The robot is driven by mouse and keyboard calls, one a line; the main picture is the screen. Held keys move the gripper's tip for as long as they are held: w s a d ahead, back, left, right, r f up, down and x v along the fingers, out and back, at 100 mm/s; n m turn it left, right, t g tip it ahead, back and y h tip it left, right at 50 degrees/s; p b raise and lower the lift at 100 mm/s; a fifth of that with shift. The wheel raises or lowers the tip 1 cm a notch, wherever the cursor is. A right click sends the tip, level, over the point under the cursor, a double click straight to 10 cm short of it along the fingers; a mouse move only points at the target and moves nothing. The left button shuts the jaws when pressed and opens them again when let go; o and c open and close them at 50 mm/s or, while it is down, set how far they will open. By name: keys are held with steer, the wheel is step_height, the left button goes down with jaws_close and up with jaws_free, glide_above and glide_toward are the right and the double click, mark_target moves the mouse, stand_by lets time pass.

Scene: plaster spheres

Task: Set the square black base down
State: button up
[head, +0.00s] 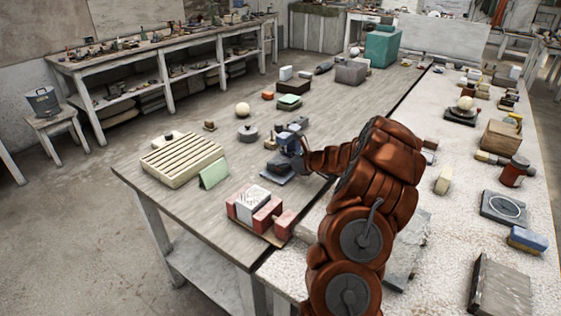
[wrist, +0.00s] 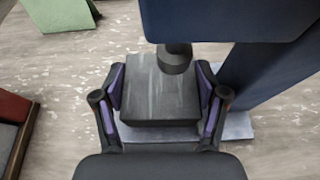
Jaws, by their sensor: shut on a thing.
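The square black base (wrist: 158,95) is a dark, flat block with streaks on top and a short black post (wrist: 174,58) at its far edge. My gripper (wrist: 160,88) is shut on it, with one purple-padded finger at its left side and one at its right. A pale blue-grey plate (wrist: 238,126) shows below and to the right of the base; I cannot tell whether the base touches it. In the head view my gripper (head: 289,150) is low over the wooden table (head: 330,110), and the base is hard to make out there.
A green folded card (head: 214,173), a cream slatted rack (head: 182,158) and a tray with red and white blocks (head: 262,205) are nearby. Bare wood lies left of my gripper.

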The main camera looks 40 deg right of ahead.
steer(key=shift+f, duration=0.15)
steer(key=shift+f, duration=0.1)
steer(key=o, duration=1.5)
